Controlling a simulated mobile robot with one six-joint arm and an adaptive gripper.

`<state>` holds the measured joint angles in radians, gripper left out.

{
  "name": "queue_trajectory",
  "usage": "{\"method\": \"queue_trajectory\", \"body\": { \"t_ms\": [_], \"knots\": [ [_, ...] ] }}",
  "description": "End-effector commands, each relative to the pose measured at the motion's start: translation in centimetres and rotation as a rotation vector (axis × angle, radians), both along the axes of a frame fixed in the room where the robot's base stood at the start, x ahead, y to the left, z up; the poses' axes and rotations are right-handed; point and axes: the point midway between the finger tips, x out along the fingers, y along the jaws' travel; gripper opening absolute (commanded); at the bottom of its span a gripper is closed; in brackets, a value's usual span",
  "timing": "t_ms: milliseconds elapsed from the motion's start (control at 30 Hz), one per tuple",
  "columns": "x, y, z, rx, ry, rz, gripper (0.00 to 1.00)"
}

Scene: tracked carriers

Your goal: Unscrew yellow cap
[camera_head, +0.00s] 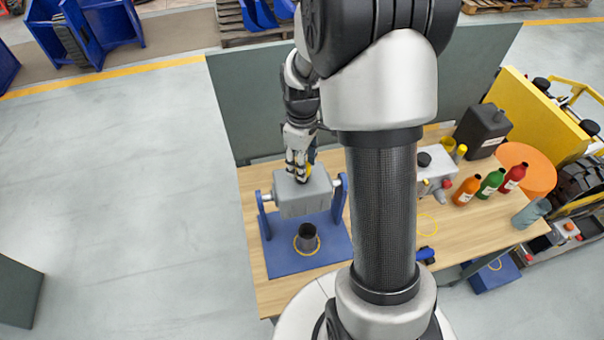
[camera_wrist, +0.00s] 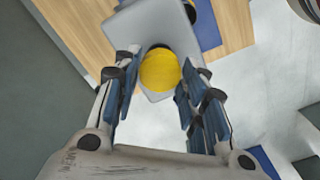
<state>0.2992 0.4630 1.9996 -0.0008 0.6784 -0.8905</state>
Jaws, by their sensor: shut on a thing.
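A grey box-shaped tank (camera_head: 300,196) hangs between the two uprights of a blue stand (camera_head: 272,262). The yellow cap (camera_wrist: 160,70) sits on the tank, round and centred in the wrist view. In the head view the cap (camera_head: 308,170) is mostly hidden behind the fingers. My gripper (camera_head: 298,172) reaches down onto the tank's top from behind. In the wrist view my gripper (camera_wrist: 158,78) has its blue-padded fingers on either side of the cap, shut on it. The exact contact is hard to see.
A dark cup (camera_head: 307,236) stands on the blue base inside a yellow ring. To the right on the wooden table (camera_head: 257,290) are orange, green and red bottles (camera_head: 491,184), a grey unit (camera_head: 436,170) and a black canister (camera_head: 483,130). A grey panel (camera_head: 236,105) stands behind.

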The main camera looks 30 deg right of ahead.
Motion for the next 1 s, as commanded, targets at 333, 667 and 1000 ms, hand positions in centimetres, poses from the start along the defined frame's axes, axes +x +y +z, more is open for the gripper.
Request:
{"method": "queue_trajectory", "body": {
  "t_ms": [333,667,1000],
  "knots": [
    [0.0,0.0,0.2,0.000,0.000,0.000,0.18],
    [0.0,0.0,2.7,0.000,0.000,0.000,0.18],
    [0.0,0.0,3.5,0.000,0.001,0.000,0.18]
  ]
}}
